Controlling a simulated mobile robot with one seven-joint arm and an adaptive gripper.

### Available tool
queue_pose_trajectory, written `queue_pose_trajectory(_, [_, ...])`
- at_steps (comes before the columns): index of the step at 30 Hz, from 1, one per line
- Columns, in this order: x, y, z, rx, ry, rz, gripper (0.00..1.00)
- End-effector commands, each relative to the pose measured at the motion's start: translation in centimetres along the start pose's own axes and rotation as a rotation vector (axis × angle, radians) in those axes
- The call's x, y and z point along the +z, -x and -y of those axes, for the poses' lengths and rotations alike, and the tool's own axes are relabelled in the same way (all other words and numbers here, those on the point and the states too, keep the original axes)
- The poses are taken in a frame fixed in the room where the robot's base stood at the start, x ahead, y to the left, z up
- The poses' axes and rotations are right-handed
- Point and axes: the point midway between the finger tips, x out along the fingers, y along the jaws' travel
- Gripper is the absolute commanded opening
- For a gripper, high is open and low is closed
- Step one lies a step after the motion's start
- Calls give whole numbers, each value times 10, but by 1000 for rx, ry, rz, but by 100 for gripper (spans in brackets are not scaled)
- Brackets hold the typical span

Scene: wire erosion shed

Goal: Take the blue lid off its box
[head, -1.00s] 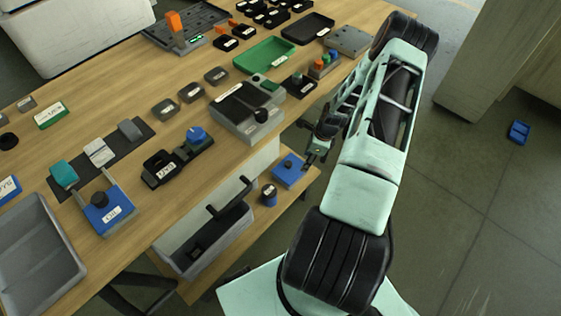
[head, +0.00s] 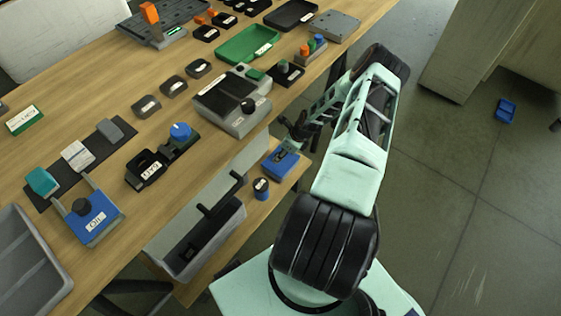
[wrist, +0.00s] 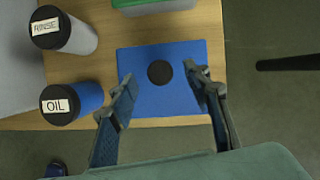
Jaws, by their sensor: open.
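A square blue lid with a round black knob (wrist: 159,72) lies below my gripper in the wrist view. In the head view this blue box (head: 276,166) sits on the lower wooden shelf, partly covered by my gripper (head: 284,154). My gripper (wrist: 159,82) is open, with one finger on each side of the knob and clear of it. I cannot tell how far the fingertips are above the lid. The box beneath the lid is mostly hidden from above. Another blue block with a dark knob (head: 96,224) and a white label stands on the upper table.
A blue canister labelled OIL (wrist: 72,104) and a grey canister (wrist: 64,32) stand left of the lid. A green object (wrist: 155,5) lies beyond it. A grey bin (head: 205,238) is left on the shelf. The shelf edge is close, with open floor beyond.

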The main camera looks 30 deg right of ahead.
Motion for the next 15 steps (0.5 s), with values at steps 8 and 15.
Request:
queue_pose_trajectory(8, [0, -20, 1, -1, 2, 0, 45])
queue_pose_trajectory(15, [0, -20, 1, -1, 2, 0, 34])
